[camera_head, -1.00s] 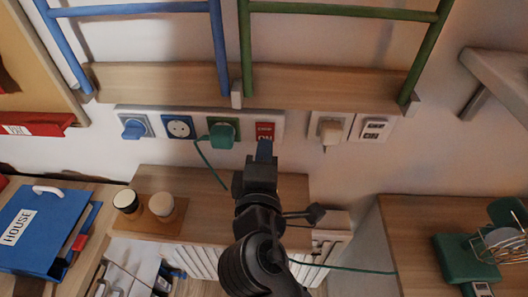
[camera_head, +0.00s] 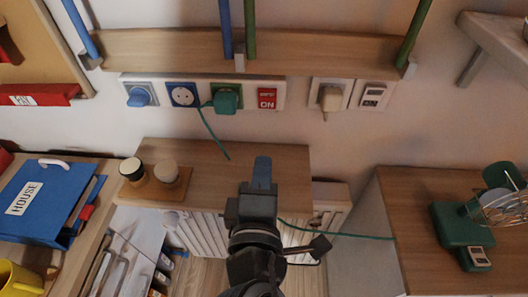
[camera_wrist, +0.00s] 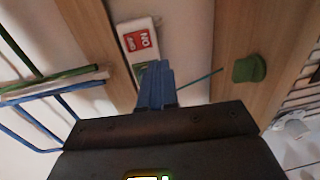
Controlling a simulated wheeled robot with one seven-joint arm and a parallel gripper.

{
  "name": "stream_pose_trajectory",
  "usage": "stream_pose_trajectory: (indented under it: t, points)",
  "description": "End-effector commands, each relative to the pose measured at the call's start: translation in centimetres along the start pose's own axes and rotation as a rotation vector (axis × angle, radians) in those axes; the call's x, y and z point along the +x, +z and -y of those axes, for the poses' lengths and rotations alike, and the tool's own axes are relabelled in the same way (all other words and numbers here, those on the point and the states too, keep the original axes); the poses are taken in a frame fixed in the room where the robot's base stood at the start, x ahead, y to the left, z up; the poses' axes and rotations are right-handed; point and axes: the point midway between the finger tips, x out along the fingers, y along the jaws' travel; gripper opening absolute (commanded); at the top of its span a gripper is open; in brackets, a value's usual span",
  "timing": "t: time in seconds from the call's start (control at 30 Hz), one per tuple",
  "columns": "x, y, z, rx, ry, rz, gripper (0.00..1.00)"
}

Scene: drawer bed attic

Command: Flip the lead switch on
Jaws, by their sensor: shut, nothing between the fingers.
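A red switch (camera_head: 267,98) with a white ON label sits at the right end of the white wall strip (camera_head: 247,90). It also shows in the wrist view (camera_wrist: 137,40), turned sideways, past my fingertips. I cannot tell clearly which way its rocker is tilted. My gripper (camera_head: 262,168) has its blue fingers shut and empty. In the head view it is below the switch, apart from it, over the front of the wooden shelf. In the wrist view the fingertips (camera_wrist: 156,78) are beside the strip's lower end. A green plug (camera_head: 226,100) is in the strip left of the switch.
Left of the green plug are a blue socket (camera_head: 182,95) and a blue knob (camera_head: 139,96). A beige plug (camera_head: 330,97) and a white switch plate (camera_head: 373,95) are to the right. Two cups on a board (camera_head: 155,180) stand on the shelf. A green cord hangs from the plug.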

Motion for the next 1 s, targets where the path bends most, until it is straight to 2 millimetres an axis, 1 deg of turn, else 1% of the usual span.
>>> stream_pose_trajectory:
  t: [0.03, 0.1, 0.2, 0.8, 0.87, 0.97, 1.0]
  points:
    - [-0.7, 0.0, 0.3, 0.000, -0.001, -0.001, 0.00]
    - [-1.2, 0.0, 0.4, 0.000, 0.000, -0.001, 0.00]
    - [-1.8, 0.0, 0.4, 0.000, 0.000, -0.001, 0.00]
    - [-1.9, 0.0, 0.4, 0.002, -0.001, -0.001, 0.00]
    - [-2.1, 0.2, 0.8, 0.014, -0.011, -0.004, 0.00]
    - [-2.9, 1.0, 2.4, 0.071, -0.053, -0.022, 0.00]
    - [-3.5, 1.5, 3.4, 0.111, -0.079, -0.032, 0.00]
